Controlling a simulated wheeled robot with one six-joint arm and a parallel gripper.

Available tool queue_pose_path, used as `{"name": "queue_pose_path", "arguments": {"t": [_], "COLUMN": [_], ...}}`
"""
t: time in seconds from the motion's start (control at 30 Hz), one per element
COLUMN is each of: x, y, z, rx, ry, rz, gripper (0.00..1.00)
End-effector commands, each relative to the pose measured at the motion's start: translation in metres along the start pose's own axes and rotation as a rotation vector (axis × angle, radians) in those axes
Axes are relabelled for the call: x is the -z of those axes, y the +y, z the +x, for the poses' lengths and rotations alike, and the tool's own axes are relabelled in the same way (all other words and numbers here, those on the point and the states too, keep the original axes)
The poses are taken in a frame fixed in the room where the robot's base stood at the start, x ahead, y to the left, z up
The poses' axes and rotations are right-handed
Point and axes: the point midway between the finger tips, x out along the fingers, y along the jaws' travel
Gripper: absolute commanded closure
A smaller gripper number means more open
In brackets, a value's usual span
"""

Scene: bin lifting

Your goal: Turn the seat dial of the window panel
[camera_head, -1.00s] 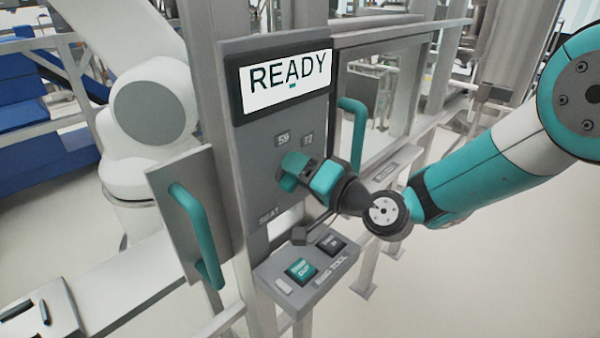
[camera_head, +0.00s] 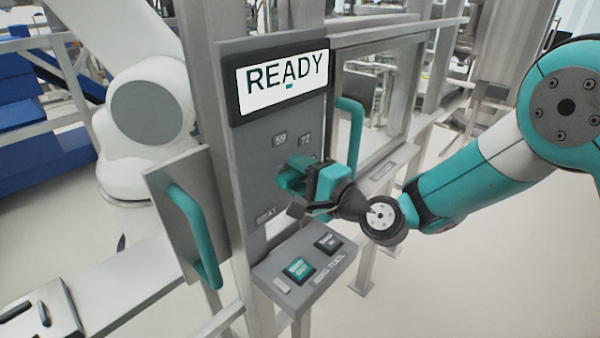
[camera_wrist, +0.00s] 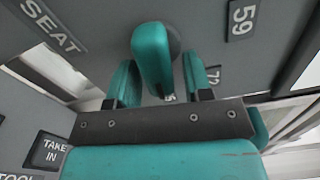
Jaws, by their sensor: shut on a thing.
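The seat dial (camera_head: 287,179) is a teal bar knob on the grey window panel (camera_head: 255,160), below the labels 59 and 72 and above the word SEAT. My gripper (camera_head: 301,186) reaches it from the right and hides part of it in the head view. In the wrist view the dial (camera_wrist: 152,55) stands between the two teal fingertips of my gripper (camera_wrist: 160,82), and its far end sticks out past them. My gripper is shut on the dial. The mark the dial points at cannot be told.
A READY screen (camera_head: 284,82) sits above the dial. Below is a button box (camera_head: 305,275) with a green and a dark button. A teal handle (camera_head: 197,235) is at the left and another teal handle (camera_head: 352,140) stands close behind my gripper, by the window frame.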

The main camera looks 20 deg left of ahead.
Motion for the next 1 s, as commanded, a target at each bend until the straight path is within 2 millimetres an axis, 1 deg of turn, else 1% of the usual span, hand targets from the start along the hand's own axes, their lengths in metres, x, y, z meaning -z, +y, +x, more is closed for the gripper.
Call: {"name": "queue_pose_path", "arguments": {"t": [0.2,0.6,0.63,1.0], "x": [-0.0010,-0.0013,-0.0013,0.0000], "y": [0.0017,0.0018,0.0018,0.0011], "z": [0.0001,0.0001,0.0001,-0.0004], "rx": [-0.003,-0.002,-0.002,-0.001], "ry": [-0.002,-0.003,-0.003,0.000], "rz": [0.036,0.040,0.040,0.039], "gripper": [0.78,0.78,0.49,0.49]}}
